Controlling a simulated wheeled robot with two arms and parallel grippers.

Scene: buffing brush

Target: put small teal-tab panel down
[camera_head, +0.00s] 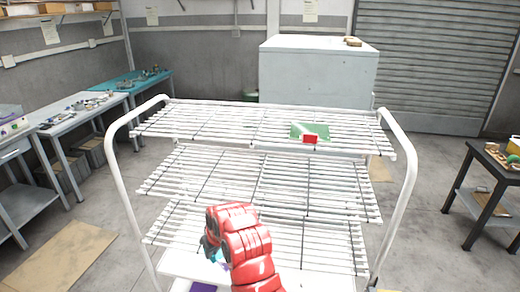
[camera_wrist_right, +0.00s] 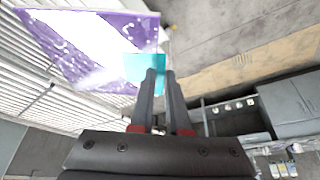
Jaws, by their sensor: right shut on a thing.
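The small panel (camera_wrist_right: 92,48) is purple with a broad white diagonal band and carries a teal tab (camera_wrist_right: 145,66). My right gripper (camera_wrist_right: 160,72) is shut on the teal tab in the right wrist view. In the camera_head view, my red right arm hides most of the gripper and panel; a bit of purple (camera_head: 203,287) shows at the bottom edge. The white wire rack (camera_head: 225,168) has several shelves. The panel overlaps the rack's bars in the wrist view; I cannot tell whether they touch. My left gripper is not in view.
A green-and-white panel with a red tab (camera_head: 310,132) lies on the top shelf, right of centre. The rest of that shelf is bare. Curved side rails (camera_head: 400,200) flank the rack. A grey cabinet (camera_head: 318,75) stands behind; workbenches (camera_head: 85,103) are at left.

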